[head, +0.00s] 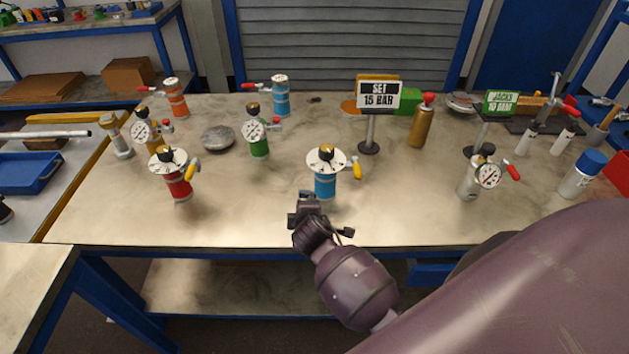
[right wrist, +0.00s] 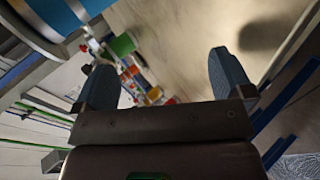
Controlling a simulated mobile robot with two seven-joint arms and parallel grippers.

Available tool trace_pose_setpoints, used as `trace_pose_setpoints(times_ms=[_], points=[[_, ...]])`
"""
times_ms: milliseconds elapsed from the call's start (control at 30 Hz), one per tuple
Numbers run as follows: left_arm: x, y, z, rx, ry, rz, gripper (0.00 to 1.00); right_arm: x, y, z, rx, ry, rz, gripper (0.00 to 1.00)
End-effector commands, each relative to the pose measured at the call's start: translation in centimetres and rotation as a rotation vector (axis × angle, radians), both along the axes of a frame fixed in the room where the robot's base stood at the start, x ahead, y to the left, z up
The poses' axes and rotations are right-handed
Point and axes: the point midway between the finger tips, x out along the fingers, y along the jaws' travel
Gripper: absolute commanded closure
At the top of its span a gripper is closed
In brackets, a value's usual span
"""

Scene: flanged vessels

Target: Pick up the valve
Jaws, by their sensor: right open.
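Several valve-topped vessels stand upright on the bench. The blue vessel (head: 325,187) at front centre has a white flange (head: 326,160), a brass top and a yellow-handled valve (head: 356,168) on its right. My right gripper (head: 305,203) is just in front of and slightly left of this vessel. In the right wrist view its fingers (right wrist: 162,65) are apart with nothing between them. A blue and silver vessel (right wrist: 65,12) fills that view's upper left, beyond the left finger. A red vessel (head: 178,187) with a yellow handle stands to the left. My left gripper is out of view.
A green vessel with gauge (head: 259,148), a grey vessel with gauge (head: 468,184) and a "SET 15 BAR" sign (head: 379,95) stand around. A gold bottle (head: 421,125) is behind right. The bench (head: 240,215) is clear between the red and blue vessels.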

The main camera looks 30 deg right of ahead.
Motion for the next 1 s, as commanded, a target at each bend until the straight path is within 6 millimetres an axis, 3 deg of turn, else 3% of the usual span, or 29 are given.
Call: trace_pose_setpoints(times_ms=[267,500,733,1000], points=[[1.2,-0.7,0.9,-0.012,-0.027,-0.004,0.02,2.7,-1.6,0.5,-0.537,0.343,0.097,0.02],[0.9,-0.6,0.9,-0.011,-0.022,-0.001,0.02,4.3,-2.5,3.0,-0.957,0.711,0.164,0.02],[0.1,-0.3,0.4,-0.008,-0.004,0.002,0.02,4.7,-2.6,4.8,-1.133,0.914,0.186,0.02],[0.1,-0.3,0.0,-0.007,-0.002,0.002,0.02,5.7,-5.3,3.8,-1.151,0.936,0.188,0.02]])
